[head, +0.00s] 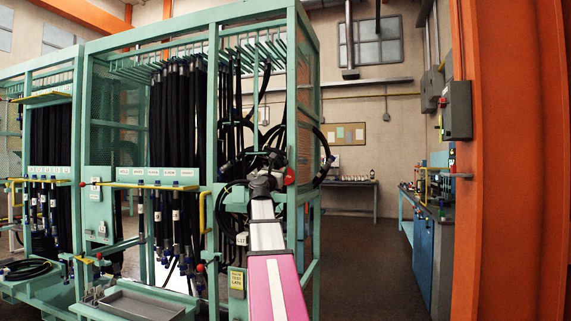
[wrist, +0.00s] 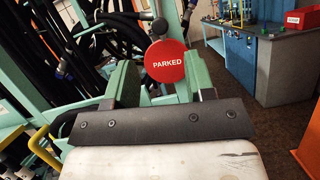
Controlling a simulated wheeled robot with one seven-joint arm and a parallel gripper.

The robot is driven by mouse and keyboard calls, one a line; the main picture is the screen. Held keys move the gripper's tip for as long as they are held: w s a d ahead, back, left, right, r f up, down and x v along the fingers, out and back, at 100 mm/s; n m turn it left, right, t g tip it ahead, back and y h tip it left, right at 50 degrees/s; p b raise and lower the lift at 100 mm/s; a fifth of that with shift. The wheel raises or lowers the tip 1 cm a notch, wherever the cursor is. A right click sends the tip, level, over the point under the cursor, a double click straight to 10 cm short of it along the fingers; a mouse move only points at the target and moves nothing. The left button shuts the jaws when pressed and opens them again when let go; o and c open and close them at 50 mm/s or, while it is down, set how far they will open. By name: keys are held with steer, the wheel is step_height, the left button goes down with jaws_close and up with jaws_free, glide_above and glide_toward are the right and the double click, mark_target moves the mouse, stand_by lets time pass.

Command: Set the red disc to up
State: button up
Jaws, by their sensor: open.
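The red disc (wrist: 165,61) faces the wrist camera and carries the white word PARKED, reading level. In the head view a small red round thing (head: 289,176), which looks like the same disc, shows just right of my gripper (head: 268,182). In the wrist view my gripper (wrist: 160,80) is open, with one green finger on each side below the disc. The disc stands in front of and slightly above the gap between the fingertips. I cannot tell whether either finger touches it. The disc's mount is mostly hidden behind it.
A green frame rack (head: 215,100) with many black hoses (head: 185,110) stands around my gripper. A yellow handle (head: 203,212) and a yellow label (head: 237,280) are close by. A blue workbench (head: 428,240) stands at right, beyond open floor (head: 365,270).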

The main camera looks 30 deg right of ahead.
mark_target(286, 162)
steer(key=x, duration=1)
steer(key=shift+r, duration=0.15)
jaws_close()
